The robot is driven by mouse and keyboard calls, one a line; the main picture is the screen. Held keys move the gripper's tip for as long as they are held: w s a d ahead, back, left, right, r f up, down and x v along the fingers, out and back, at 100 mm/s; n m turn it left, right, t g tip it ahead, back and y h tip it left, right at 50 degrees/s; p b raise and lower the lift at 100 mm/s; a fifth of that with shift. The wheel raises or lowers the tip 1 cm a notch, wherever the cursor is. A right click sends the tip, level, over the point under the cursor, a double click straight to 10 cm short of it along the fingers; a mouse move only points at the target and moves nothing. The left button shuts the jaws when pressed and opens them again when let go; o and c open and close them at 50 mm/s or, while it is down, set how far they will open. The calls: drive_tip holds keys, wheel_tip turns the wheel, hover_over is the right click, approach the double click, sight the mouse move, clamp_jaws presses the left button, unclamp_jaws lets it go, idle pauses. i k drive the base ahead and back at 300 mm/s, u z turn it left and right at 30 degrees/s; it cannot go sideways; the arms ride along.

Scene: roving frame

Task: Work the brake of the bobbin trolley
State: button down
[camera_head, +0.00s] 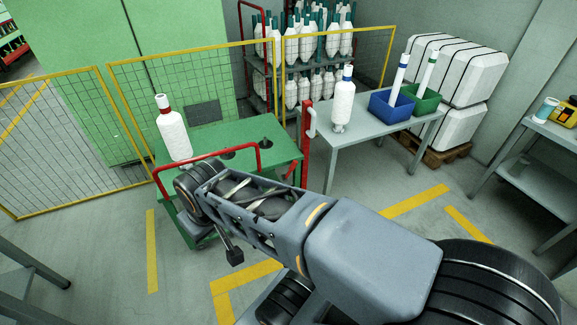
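The bobbin trolley appears to be the low green trolley (215,137) with a red push handle (258,157), left of centre. A white bobbin with a red neck (173,133) stands upright on its far left corner. My arm crosses in front of the trolley and hides much of its near side. A small dark block on a rod (235,256) hangs below my forearm; I cannot tell if it belongs to my gripper or is a pedal of the trolley. No fingers can be made out. A small red part (290,172) shows at the trolley's right side.
A yellow-framed mesh fence (190,71) runs behind the trolley. A grey table (368,132) at the right holds a bobbin (342,103), a blue bin (391,107) and a green bin (424,101). A red post (306,140) stands between table and trolley. Yellow lines mark the floor.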

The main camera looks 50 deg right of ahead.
sight(294, 163)
drive_tip(key=z, duration=0.7)
drive_tip(key=i, duration=0.9)
drive_tip(key=z, duration=0.95)
